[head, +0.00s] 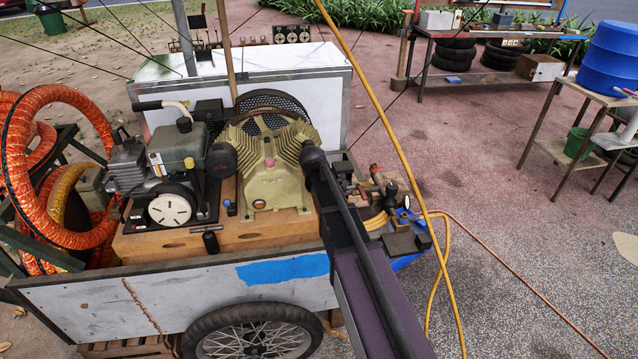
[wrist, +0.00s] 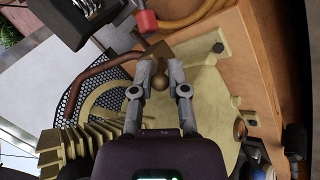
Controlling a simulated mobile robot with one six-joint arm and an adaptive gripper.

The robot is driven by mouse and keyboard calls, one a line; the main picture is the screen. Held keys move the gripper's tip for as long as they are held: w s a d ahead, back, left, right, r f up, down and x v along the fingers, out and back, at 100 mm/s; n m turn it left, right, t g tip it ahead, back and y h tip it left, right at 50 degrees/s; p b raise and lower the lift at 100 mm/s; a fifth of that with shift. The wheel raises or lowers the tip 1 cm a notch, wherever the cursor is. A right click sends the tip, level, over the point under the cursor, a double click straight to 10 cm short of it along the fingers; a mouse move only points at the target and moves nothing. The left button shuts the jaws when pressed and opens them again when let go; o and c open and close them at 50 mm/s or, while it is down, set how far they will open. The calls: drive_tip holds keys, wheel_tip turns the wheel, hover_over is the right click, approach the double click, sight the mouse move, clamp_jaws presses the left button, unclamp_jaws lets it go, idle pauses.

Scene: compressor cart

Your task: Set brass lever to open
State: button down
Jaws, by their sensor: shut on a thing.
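My gripper (wrist: 160,64) shows in the wrist view, with its two grey fingers closed in on a brass piece, which looks like the brass lever (wrist: 162,52). A rounded brass end (wrist: 184,90) shows between the fingers, nearer the palm. A red knob (wrist: 147,21) sits just beyond the fingertips, apart from them. The olive compressor (head: 268,160) stands on the cart in the head view. There, my dark arm crosses its right side, and I cannot make out the gripper or the lever. The exact angle of the lever is hard to tell.
A small engine (head: 172,165) stands left of the compressor on the wooden base (head: 165,243). Orange hose (head: 75,240) coils at the cart's left. A yellow hose (head: 385,90) runs past my arm on the right. The paved ground to the right is mostly clear.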

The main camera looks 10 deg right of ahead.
drive_tip(key=c, duration=0.6)
unclamp_jaws()
drive_tip(key=s+m+g+y+p, duration=0.2)
drive_tip(key=s+m+g, duration=0.3)
drive_tip(key=s, duration=2.4)
drive_tip(key=m, duration=0.5)
drive_tip(key=shift+f+m+g, duration=0.2)
drive_tip(key=shift+m+g, duration=0.1)
drive_tip(key=shift+g, duration=0.1)
